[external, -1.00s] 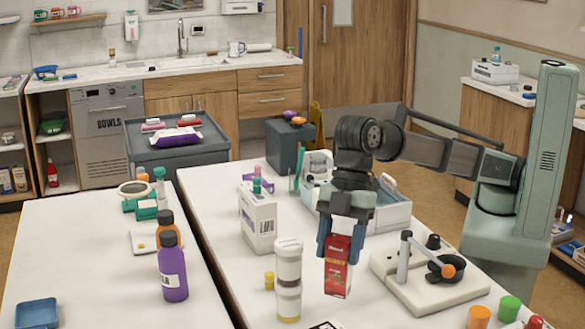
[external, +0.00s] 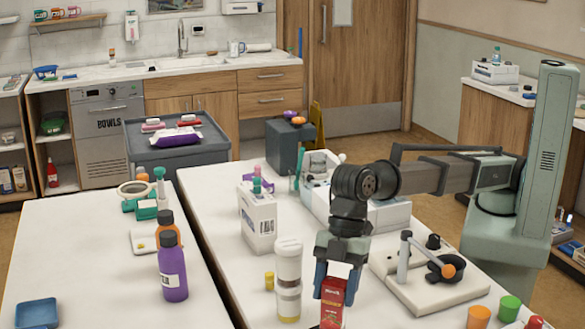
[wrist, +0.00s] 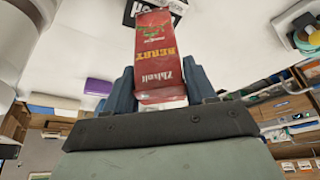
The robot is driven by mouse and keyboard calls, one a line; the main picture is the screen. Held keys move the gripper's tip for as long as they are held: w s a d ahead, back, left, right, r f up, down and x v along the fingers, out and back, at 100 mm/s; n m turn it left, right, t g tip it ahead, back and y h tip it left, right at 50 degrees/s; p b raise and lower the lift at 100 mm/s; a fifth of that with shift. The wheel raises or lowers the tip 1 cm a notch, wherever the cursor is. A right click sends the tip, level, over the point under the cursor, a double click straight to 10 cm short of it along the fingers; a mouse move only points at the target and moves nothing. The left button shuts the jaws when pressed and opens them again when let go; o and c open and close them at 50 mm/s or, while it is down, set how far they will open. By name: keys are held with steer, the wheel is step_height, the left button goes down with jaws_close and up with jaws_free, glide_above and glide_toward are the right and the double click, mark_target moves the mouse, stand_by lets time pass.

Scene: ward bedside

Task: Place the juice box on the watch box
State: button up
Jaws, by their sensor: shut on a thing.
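In the wrist view the red carton (wrist: 157,50) sits between the two blue fingers (wrist: 160,88). Past its far end, a black box with white marks (wrist: 131,11) shows partly on the white table; it may be the watch box, but the carton covers much of it. I cannot tell whether the carton touches it.
A stacked pair of white-lidded jars (external: 288,280) stands just left of the carton. A white carton (external: 258,222) is behind it. A beige stand with a lever (external: 425,285) is to the right, with orange (external: 479,317) and green (external: 509,308) cups in front.

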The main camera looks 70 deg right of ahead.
steer(key=shift+f, duration=0.3)
steer(key=shift+f, duration=0.1)
steer(key=o, duration=1.2)
steer(key=v, duration=1.2)
steer(key=shift+d, duration=0.1)
